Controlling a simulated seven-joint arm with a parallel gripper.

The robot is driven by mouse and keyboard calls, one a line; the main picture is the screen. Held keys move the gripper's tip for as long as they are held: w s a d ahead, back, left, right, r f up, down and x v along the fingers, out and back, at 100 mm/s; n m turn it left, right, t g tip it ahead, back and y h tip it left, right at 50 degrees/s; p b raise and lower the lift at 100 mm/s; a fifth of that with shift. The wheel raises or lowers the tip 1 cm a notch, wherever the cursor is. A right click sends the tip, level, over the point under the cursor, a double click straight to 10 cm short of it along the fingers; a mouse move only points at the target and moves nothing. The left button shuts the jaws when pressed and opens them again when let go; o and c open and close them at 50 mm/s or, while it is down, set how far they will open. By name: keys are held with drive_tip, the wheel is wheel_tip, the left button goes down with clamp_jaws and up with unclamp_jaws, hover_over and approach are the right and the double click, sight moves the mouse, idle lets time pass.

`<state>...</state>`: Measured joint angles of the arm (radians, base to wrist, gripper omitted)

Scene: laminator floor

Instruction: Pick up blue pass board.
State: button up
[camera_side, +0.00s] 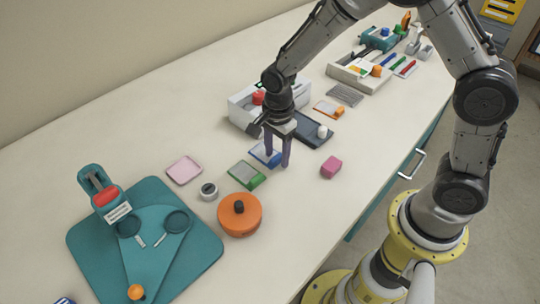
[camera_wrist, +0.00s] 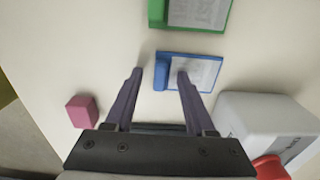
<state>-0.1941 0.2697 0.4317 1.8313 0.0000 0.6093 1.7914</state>
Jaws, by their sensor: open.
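The blue pass board (camera_side: 257,152) lies flat on the bench, partly hidden behind my gripper's fingers in the side view. In the wrist view the blue pass board (camera_wrist: 205,72) shows a blue left end and a pale printed face. My gripper (camera_side: 277,161) points down over the bench at the board, open and empty. In the wrist view my gripper (camera_wrist: 159,76) has its left finger left of the board and its right finger across the printed face. The board's blue end shows between them. I cannot tell whether the fingers touch anything.
A green board (camera_side: 247,175) lies close by, with an orange round pot (camera_side: 239,213) in front of it. A pink block (camera_side: 331,167) sits to the right. A white machine (camera_side: 244,112) and a dark tray (camera_side: 318,136) stand behind. A pink square (camera_side: 184,170) lies left.

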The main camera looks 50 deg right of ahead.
clamp_jaws()
drive_tip(key=shift+r, duration=0.15)
